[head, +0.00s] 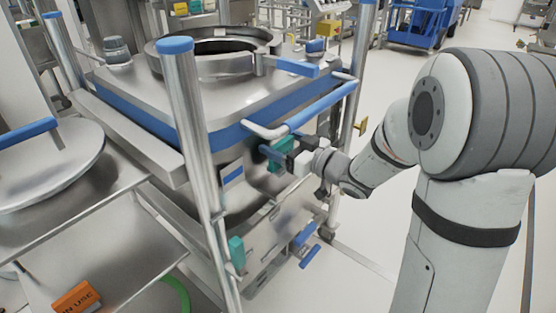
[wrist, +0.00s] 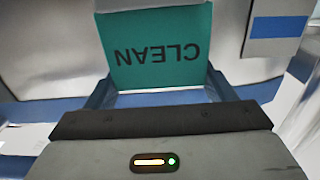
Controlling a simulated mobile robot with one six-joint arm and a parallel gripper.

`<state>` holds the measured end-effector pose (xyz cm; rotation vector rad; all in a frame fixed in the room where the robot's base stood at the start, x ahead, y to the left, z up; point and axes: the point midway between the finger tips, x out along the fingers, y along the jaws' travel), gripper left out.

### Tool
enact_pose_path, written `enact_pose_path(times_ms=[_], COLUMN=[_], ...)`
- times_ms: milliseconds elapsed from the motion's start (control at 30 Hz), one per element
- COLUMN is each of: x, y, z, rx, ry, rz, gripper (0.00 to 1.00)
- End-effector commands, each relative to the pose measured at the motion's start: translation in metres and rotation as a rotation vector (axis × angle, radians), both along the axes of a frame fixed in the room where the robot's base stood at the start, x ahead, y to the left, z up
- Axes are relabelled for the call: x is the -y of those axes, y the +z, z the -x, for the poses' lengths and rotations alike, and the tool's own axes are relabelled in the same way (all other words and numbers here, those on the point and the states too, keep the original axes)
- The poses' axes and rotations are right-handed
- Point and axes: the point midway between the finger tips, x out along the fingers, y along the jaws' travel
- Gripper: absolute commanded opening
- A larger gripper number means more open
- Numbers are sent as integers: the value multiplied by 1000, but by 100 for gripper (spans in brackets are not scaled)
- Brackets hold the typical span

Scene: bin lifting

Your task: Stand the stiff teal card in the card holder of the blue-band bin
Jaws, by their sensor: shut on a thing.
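The teal card (wrist: 158,50) fills the upper middle of the wrist view, with the word CLEAN upside down. My gripper (wrist: 158,95) is shut on it, with a blue finger at each side. In the head view the card (head: 279,156) is in my gripper (head: 282,150), close to the front of the blue-band bin (head: 235,134), below its blue handle. A pale edge meets the card's top in the wrist view. I cannot tell whether that edge is the card holder or whether the card touches it.
A white plate with a blue label (head: 232,175) is on the bin front, left of the card. A steel post (head: 190,130) with a blue cap stands in front of the bin. An orange sign (head: 75,298) lies on the lower left shelf. Open floor (head: 355,285) lies at right.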

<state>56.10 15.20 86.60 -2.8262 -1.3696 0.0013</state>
Motion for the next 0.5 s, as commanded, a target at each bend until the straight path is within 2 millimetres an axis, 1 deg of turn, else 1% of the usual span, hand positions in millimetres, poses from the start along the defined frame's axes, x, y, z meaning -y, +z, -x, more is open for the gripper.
enact_pose_path(times_ms=[167,333,400,500], x=[0,0,-6,-7], y=[-14,-41,-45,-44], z=[0,1,-3,-5], rx=[0,-4,1,1], ry=[1,2,3,1], rz=[0,0,-1,0], gripper=[41,41,41,41])
